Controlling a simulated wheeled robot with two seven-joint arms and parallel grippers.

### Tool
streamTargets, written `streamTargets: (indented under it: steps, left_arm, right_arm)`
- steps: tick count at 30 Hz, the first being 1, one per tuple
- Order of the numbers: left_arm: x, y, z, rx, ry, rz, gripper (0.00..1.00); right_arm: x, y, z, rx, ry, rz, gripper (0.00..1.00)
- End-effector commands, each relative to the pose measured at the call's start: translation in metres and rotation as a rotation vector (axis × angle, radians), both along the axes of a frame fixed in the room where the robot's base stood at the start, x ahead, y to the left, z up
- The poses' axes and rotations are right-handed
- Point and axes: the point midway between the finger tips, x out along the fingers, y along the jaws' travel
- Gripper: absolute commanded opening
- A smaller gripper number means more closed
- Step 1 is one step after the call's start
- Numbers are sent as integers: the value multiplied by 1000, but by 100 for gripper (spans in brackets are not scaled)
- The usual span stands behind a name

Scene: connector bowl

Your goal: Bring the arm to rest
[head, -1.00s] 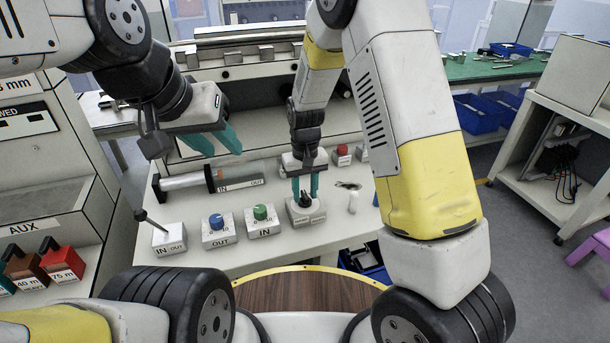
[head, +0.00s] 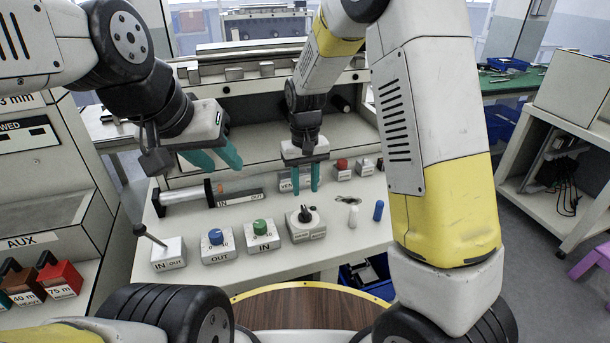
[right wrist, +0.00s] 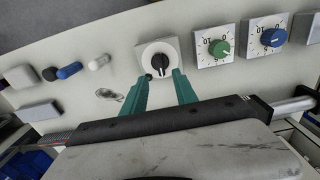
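My right gripper (head: 305,178) hangs above the back part of the white panel, with its two teal fingers apart and nothing between them. In the right wrist view the same gripper (right wrist: 160,92) shows its fingers spread, with a black rotary knob (right wrist: 160,63) on its white box just beyond the tips. In the head view that knob (head: 305,214) stands in front of and below the gripper, apart from it. My left gripper (head: 216,158) is at the left above the panel, its teal fingers pointing down right. A narrow gap seems to show between them, and it holds nothing visible.
On the panel stand a lever box (head: 167,254), a blue dial (head: 216,237), a green dial (head: 260,227), a horizontal cylinder (head: 183,195), a red button (head: 342,164), a white peg (head: 353,215) and a blue peg (head: 378,210). A round wooden table (head: 300,305) is in front.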

Motion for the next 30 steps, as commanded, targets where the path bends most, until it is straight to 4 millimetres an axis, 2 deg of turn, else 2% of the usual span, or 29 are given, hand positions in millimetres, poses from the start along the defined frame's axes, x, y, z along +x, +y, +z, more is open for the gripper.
streamTargets:
  steps: [5,8,11,15,21,25,30]
  left_arm:
    - [0,0,0,0,0,0,36]
    - [0,0,0,0,0,0,36]
    - [0,0,0,0,0,0,36]
    - [0,0,0,0,0,0,36]
    - [0,0,0,0,0,0,36]
    - [0,0,0,0,0,0,36]
    - [0,0,0,0,0,0,36]
  right_arm:
    - [-1,-2,4,6,-3,-4,35]
    - [-5,-10,21,34,-21,-22,35]
    - [-15,-25,51,83,-55,-52,35]
    - [-40,-53,101,160,-124,-98,35]
    - [-88,-91,155,237,-240,-154,35]
    - [-124,-112,180,265,-325,-187,35]
    - [-166,-131,197,275,-430,-224,35]
